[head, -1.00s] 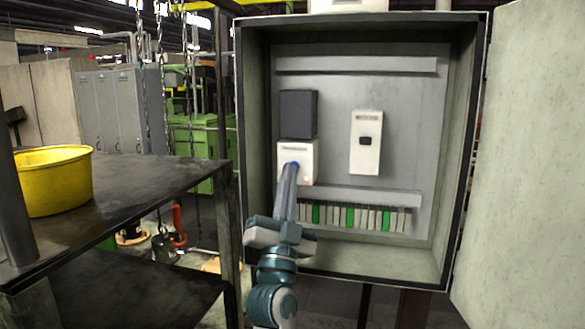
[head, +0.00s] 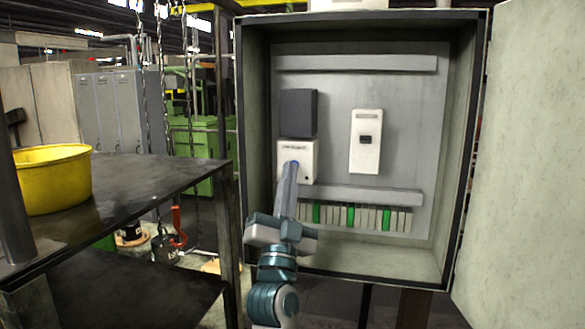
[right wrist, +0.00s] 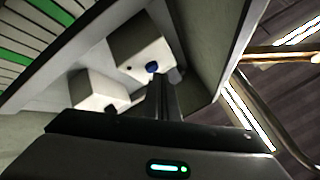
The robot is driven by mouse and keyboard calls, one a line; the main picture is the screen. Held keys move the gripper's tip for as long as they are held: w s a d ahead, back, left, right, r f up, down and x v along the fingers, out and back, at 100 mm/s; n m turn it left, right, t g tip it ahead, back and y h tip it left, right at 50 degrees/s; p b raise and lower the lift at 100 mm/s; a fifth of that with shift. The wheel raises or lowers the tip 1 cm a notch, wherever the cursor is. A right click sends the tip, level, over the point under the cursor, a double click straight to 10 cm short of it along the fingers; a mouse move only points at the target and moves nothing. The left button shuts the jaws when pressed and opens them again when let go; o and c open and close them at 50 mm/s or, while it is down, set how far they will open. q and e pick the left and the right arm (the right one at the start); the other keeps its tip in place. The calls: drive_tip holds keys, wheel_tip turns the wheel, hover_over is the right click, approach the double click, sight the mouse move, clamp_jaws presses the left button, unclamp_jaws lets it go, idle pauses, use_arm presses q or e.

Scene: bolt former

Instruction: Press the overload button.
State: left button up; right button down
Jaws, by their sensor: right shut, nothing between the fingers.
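The blue overload button (head: 295,163) is on the front of a white relay unit (head: 310,150), inside the open grey cabinet. A small dark spot shows low on the unit's face. My right gripper (head: 292,165) is shut and empty, its fingertips pointing at the button and covering part of it in the head view. In the right wrist view the blue button (right wrist: 152,67) shows just beyond the shut fingertips (right wrist: 161,76); I cannot tell whether they touch it. My left gripper is not in view.
A dark box (head: 298,112) sits above the relay unit, and another white device (head: 366,141) is to its right. A rail and a row of green and white terminals (head: 350,216) lie below. The cabinet door (head: 530,160) stands open. A bench (head: 140,190) with a yellow bucket (head: 55,182) is left.

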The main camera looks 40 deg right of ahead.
drive_tip(key=shift+s+a, duration=0.15)
drive_tip(key=s+a, duration=0.3)
drive_tip(key=a, duration=0.1)
drive_tip(key=shift+s+a+b, duration=0.35)
drive_tip(key=shift+s, duration=0.05)
idle(0.5)
drive_tip(key=shift+f, duration=0.1)
drive_tip(key=w+d, duration=0.4)
drive_tip(key=shift+d+p, duration=0.35)
drive_tip(key=shift+d, duration=0.05)
drive_tip(key=shift+s+a, duration=0.1)
drive_tip(key=shift+s, duration=0.05)
idle(0.5)
